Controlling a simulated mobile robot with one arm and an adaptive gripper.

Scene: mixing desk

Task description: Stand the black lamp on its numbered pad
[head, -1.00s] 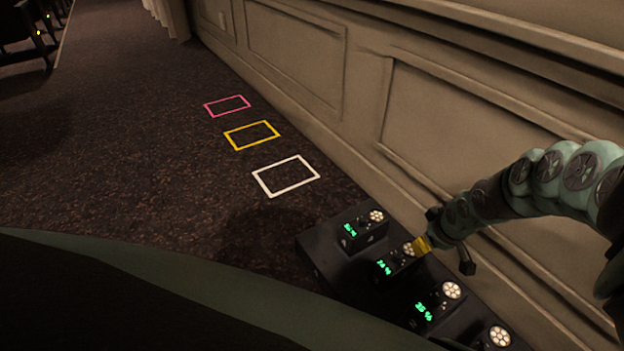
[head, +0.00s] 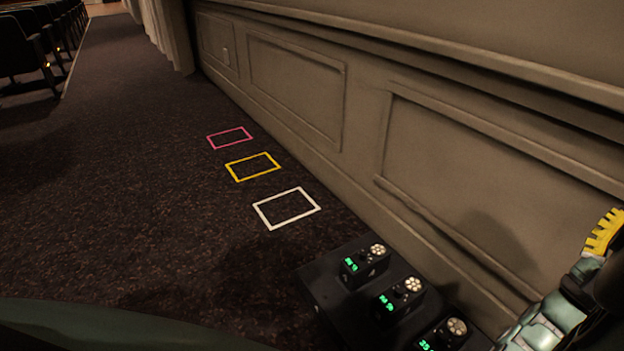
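Several small black lamps with round pale LED heads and green digits stand in a row on a black case (head: 322,290) at the bottom. The far lamp (head: 364,264), the middle lamp (head: 400,300) and the near lamp (head: 442,335) show; their digits are too small to read surely. I cannot tell which is the task's lamp. No numbered pad can be made out. My gripper (head: 604,234) is at the right edge, apart from the lamps. A yellow toothed finger pad shows; the rest is cut off or hidden, so its opening is unclear.
White (head: 286,208), yellow (head: 252,167) and pink (head: 229,138) rectangle outlines lie empty on the dark carpet (head: 120,190). A panelled wall (head: 300,90) runs along the right. Seats (head: 35,55) stand far left. The carpet left of the outlines is clear.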

